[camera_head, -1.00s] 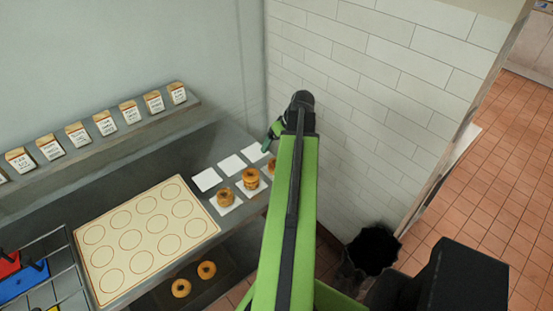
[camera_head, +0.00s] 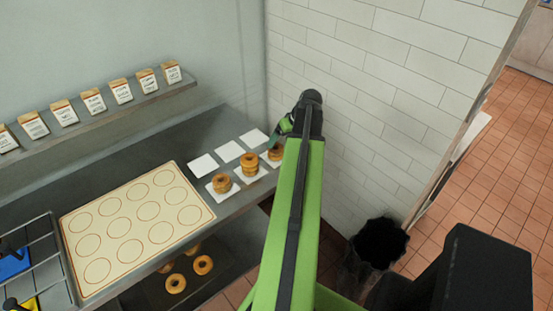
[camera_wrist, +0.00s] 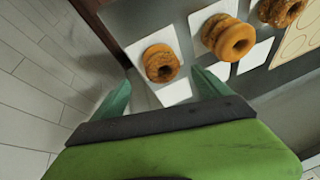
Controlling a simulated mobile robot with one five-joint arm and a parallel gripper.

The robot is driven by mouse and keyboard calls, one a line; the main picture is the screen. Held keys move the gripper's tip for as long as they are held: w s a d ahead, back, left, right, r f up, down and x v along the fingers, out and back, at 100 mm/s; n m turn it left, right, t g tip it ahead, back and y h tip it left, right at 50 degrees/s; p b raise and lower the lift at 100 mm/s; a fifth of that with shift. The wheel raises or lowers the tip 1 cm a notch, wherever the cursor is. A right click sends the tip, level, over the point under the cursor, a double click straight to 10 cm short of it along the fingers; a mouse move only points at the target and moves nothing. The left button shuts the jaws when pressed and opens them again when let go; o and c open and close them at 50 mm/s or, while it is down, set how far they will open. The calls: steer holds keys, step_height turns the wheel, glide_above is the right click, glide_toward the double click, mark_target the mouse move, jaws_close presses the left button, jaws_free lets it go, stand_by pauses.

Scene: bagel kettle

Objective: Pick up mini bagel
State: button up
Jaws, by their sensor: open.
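Mini bagels stand in small stacks on white square papers on the grey counter. In the head view there is a left stack (camera_head: 222,183), a middle stack (camera_head: 249,164) and a right stack (camera_head: 275,154), which my arm partly covers. In the wrist view the stack nearest my gripper (camera_wrist: 161,64) sits on its paper, just beyond and between the fingertips. A taller stack (camera_wrist: 228,38) and another stack (camera_wrist: 281,10) lie to its right. My gripper (camera_wrist: 162,86) is open and empty, its green fingers apart. In the head view the gripper (camera_head: 284,125) is mostly hidden behind my arm.
A cream mat with printed circles (camera_head: 136,219) lies on the counter. More bagels (camera_head: 203,265) sit on a lower shelf. Labelled bags (camera_head: 93,101) line the wall shelf. A white tiled wall (camera_head: 370,90) stands close on the right. A dark bin (camera_head: 380,242) is on the floor.

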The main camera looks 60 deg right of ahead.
mark_target(278, 149)
steer(key=shift+w+f, duration=0.1)
steer(key=shift+f, duration=0.1)
steer(key=b+x, duration=0.4)
steer(key=x, duration=0.1)
steer(key=shift+a+f+b, duration=0.15)
steer(key=shift+a+b, duration=0.05)
steer(key=shift+b, duration=0.15)
steer(key=c, duration=1.4)
steer(key=shift+c, duration=0.2)
steer(key=shift+r+p, duration=0.25)
steer(key=shift+p, duration=0.05)
